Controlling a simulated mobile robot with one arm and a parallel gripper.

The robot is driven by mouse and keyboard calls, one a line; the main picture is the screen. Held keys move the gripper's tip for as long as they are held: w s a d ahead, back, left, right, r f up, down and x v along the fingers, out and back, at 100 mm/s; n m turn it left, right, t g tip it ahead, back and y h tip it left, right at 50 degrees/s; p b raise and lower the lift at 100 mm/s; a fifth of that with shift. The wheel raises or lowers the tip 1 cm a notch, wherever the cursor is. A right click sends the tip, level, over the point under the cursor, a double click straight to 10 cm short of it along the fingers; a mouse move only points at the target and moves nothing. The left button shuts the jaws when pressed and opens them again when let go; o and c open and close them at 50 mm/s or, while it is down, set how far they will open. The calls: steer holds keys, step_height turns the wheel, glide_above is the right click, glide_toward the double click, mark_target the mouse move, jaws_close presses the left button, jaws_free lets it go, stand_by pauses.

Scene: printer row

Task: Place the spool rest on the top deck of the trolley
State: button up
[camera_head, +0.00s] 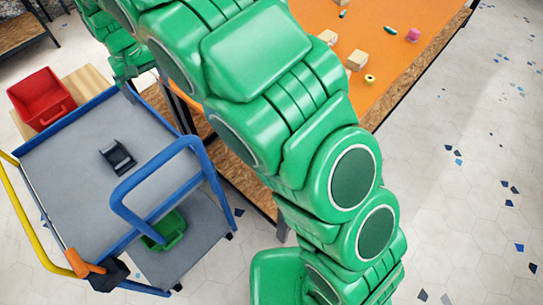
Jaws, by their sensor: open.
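The black spool rest (117,157), a small cradle-like piece, sits on the grey top deck of the trolley (75,185), near the middle of the deck. Nothing touches it from above. The trolley has a blue frame and a raised blue handle. My gripper (129,84) is small in view at the far end of my green arm, by the trolley's back right corner. It is open and apart from the spool rest. Its fingers are hard to make out.
A green bin (166,232) stands on the trolley's lower deck. A red bin (42,100) is behind the trolley at left. An orange-topped table (395,70) at the back holds several small blocks and parts. The pale floor at right is clear.

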steer(key=s+d+r+m, duration=0.1)
steer(key=s+d+r, duration=0.15)
steer(key=d, duration=0.65)
steer(key=s+d+r+m, duration=0.1)
steer(key=s+d+r, duration=0.15)
steer(key=d, duration=0.65)
steer(key=s+d+r+m, duration=0.1)
steer(key=s+d+r, duration=0.15)
steer(key=d, duration=0.75)
steer(key=s+d+m+g, duration=0.1)
steer(key=s+d, duration=0.7)
steer(key=s, duration=0.4)
steer(key=s+d+m, duration=0.2)
steer(key=s+d, duration=0.6)
steer(key=s, duration=0.3)
steer(key=shift+s+d+f+m+g+y, duration=0.25)
steer(key=shift+s+f+m+g+y, duration=0.05)
steer(key=shift+s+f+g, duration=0.15)
